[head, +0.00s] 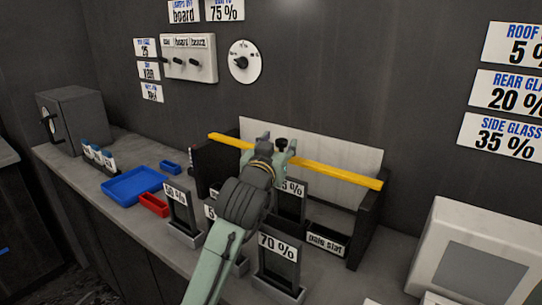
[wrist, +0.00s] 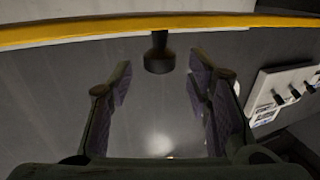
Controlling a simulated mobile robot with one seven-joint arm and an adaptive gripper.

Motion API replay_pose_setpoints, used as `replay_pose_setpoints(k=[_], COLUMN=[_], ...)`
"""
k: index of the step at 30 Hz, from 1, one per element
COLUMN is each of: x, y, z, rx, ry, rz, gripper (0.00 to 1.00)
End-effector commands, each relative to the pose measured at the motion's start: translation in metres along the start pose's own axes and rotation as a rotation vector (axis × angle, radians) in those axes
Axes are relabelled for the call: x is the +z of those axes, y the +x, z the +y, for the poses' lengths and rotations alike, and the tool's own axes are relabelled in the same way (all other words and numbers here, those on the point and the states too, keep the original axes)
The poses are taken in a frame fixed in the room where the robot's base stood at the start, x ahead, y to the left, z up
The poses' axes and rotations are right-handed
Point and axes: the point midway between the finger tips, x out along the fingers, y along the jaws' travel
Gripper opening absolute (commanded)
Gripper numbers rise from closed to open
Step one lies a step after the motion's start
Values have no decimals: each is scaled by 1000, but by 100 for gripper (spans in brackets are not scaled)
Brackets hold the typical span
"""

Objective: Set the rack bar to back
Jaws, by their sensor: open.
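The yellow rack bar (head: 335,173) spans the top of a dark rack (head: 367,225), in front of a pale board. A black knob (head: 281,143) stands at the bar's middle. My gripper (head: 278,153) is at the bar's middle, beside the knob, and hides part of the bar. In the wrist view the bar (wrist: 80,34) crosses the top and the knob (wrist: 158,57) hangs from it. My open gripper (wrist: 160,85) has a finger on each side of the knob, with gaps on both sides. I see no contact.
Framed samples, including a 70 % one (head: 277,262), stand before the rack below my arm. A blue tray (head: 133,186) and a red bin (head: 154,204) lie to the left. A white box (head: 475,255) stands at right. A switch panel (head: 189,58) and dial (head: 244,62) are on the wall.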

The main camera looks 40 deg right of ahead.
Motion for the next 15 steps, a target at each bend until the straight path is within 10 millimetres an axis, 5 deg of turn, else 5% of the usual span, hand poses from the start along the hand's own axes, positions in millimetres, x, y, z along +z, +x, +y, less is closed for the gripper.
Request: replay_pose_setpoints(k=[9, 15], x=[0, 0], y=[-68, -89], z=[0, -1], rx=[-1, -2], ry=[-1, 0], rz=[1, 1], gripper=[45, 45])
